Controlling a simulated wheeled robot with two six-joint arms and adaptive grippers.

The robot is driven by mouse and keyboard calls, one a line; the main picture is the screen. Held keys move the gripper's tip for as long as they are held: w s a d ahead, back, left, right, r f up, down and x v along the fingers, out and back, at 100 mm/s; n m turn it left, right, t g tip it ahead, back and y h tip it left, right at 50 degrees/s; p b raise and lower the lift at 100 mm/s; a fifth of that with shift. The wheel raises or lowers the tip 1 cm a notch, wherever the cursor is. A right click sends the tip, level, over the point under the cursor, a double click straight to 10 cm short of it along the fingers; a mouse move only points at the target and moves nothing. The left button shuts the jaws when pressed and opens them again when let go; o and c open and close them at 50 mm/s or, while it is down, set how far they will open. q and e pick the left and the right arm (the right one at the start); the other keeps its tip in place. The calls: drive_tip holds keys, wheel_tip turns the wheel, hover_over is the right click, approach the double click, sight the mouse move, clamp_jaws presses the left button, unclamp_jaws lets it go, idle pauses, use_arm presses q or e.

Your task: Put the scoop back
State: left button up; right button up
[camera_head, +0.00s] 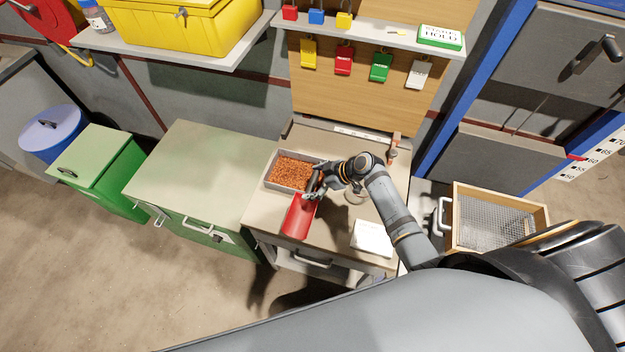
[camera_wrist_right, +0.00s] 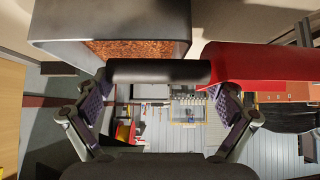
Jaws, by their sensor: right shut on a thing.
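The red scoop (camera_head: 298,217) is beside the near side of a grey tray of copper granules (camera_head: 267,184) on the workbench. My right gripper (camera_head: 317,184) is shut on the scoop's handle. In the right wrist view the black handle (camera_wrist_right: 158,71) lies crosswise between both fingers, and the red scoop body (camera_wrist_right: 262,62) extends to the right. The tray wall (camera_wrist_right: 105,24) shows just beyond the handle. I cannot tell whether the scoop touches the bench or hangs just above it. My left gripper is not in view.
A white pad (camera_head: 372,238) lies at the bench's front right. A wire-mesh box (camera_head: 545,217) stands right of the bench. A green cabinet (camera_head: 190,165) stands to the left. A shelf (camera_head: 375,35) with coloured locks and tags is behind. The bench front (camera_head: 328,238) between scoop and pad is clear.

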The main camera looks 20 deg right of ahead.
drive_tip(key=shift+f+b, duration=0.25)
drive_tip(key=shift+b, duration=0.1)
drive_tip(key=o, duration=1.2)
drive_tip(key=shift+r+p, duration=0.45)
drive_tip(key=shift+b+v, duration=0.7)
drive_tip(key=shift+v, duration=5.2)
drive_tip(key=shift+d, duration=0.1)
